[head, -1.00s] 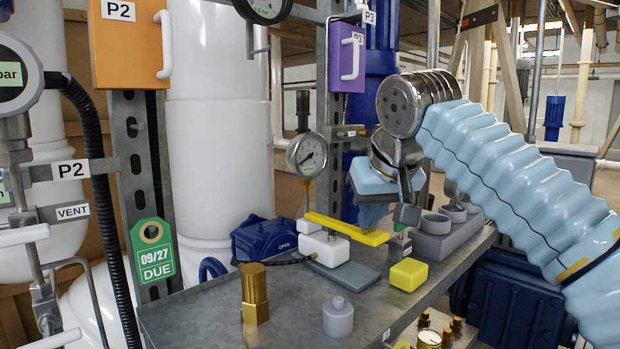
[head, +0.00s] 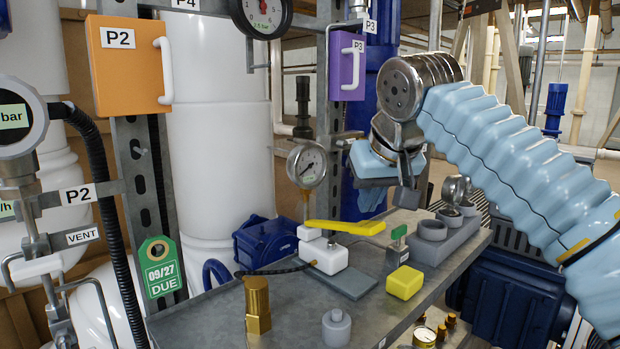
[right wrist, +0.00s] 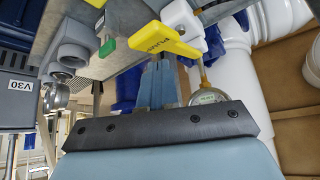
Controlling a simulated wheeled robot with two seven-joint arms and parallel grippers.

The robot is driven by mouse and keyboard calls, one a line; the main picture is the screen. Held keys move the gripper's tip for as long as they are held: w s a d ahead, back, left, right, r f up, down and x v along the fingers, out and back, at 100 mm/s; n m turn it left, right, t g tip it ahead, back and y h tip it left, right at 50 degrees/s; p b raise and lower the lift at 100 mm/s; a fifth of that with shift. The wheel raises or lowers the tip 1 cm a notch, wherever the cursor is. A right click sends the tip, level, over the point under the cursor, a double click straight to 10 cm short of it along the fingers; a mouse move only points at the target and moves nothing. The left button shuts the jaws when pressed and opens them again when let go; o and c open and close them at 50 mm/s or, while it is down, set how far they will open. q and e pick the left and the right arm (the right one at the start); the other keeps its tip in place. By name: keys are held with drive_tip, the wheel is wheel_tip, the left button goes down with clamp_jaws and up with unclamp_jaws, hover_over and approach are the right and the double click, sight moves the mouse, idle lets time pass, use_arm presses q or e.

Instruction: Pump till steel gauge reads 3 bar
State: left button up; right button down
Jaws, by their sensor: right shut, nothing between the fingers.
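The hand pump is a white block (head: 325,257) on a grey plate, with a yellow lever (head: 345,228) that lies nearly level. The lever, marked PUMP, also shows in the right wrist view (right wrist: 168,42). The steel gauge (head: 307,165) stands on a brass stem behind the pump; its needle is too small to read surely. It shows partly in the right wrist view (right wrist: 208,97). My right gripper (head: 369,210) is shut and empty, pointing down at the lever's free end.
Grey round sockets (head: 440,232) lie to the right. A blue case (head: 265,242) sits behind.

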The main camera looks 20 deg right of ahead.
sight(369, 225)
drive_tip(key=shift+f, duration=0.2)
wheel_tip(369, 225, down, 5)
drive_tip(key=b, duration=0.4)
wheel_tip(369, 225, up, 6)
drive_tip(key=p, duration=0.4)
drive_tip(key=shift+f+p, duration=0.25)
drive_tip(key=shift+p, duration=0.05)
